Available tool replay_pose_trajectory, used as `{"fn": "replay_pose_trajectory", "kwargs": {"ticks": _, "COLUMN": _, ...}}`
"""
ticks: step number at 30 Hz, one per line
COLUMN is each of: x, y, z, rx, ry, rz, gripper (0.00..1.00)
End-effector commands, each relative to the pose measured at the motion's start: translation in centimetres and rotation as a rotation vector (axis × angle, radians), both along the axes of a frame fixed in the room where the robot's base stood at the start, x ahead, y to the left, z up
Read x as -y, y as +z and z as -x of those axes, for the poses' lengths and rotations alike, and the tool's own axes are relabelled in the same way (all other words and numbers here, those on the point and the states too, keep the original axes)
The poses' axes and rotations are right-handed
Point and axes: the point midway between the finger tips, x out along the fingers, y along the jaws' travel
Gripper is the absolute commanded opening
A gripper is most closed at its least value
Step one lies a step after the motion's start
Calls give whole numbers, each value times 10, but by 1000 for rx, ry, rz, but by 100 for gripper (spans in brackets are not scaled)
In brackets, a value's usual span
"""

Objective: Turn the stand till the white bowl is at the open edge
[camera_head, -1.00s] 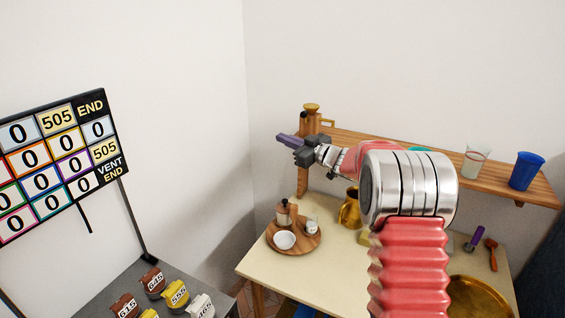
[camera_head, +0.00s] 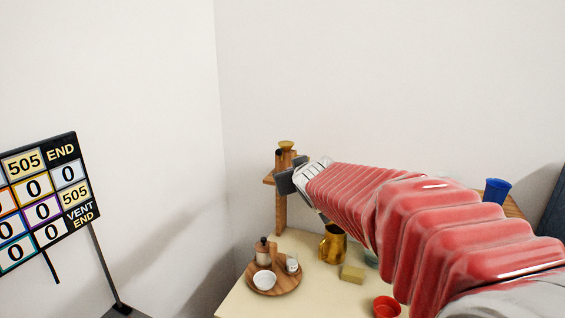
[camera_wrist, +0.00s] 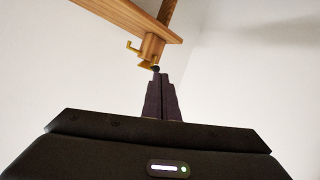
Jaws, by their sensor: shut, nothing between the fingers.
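A round wooden stand (camera_head: 262,290) sits at the left end of the cream table. The white bowl (camera_head: 264,280) is on its front left part. A wooden and dark pot (camera_head: 264,252) stands on it behind the bowl, and a small white item (camera_head: 292,264) is on its right. My gripper (camera_head: 283,180) is up near the left end of the wall shelf, well above the stand. In the wrist view its dark fingers (camera_wrist: 161,98) are together and empty, just short of a wooden piece with brass parts. The stand is not in the wrist view.
The wooden shelf (camera_wrist: 125,15) runs above the table and carries a blue cup (camera_head: 496,190). A brass jug (camera_head: 333,244), a yellow block (camera_head: 352,274) and a red cup (camera_head: 386,307) stand right of the stand. A number board (camera_head: 45,195) is at the left.

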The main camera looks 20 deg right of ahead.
Motion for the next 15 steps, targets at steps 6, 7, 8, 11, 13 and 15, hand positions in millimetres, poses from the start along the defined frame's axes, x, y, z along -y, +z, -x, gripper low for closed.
{"fn": "replay_pose_trajectory", "kwargs": {"ticks": 6, "x": -6, "y": -16, "z": 75, "rx": -133, "ry": -73, "rz": -33, "gripper": 0}}
{"fn": "replay_pose_trajectory", "kwargs": {"ticks": 7, "x": -7, "y": -20, "z": 86, "rx": -155, "ry": -81, "rz": -38, "gripper": 0}}
{"fn": "replay_pose_trajectory", "kwargs": {"ticks": 8, "x": -8, "y": -24, "z": 96, "rx": -176, "ry": -88, "rz": -45, "gripper": 0}}
{"fn": "replay_pose_trajectory", "kwargs": {"ticks": 11, "x": -15, "y": -38, "z": 132, "rx": -248, "ry": -104, "rz": -66, "gripper": 0}}
{"fn": "replay_pose_trajectory", "kwargs": {"ticks": 13, "x": -21, "y": -49, "z": 158, "rx": -300, "ry": -112, "rz": -82, "gripper": 0}}
{"fn": "replay_pose_trajectory", "kwargs": {"ticks": 15, "x": -27, "y": -60, "z": 184, "rx": -352, "ry": -113, "rz": -100, "gripper": 0}}
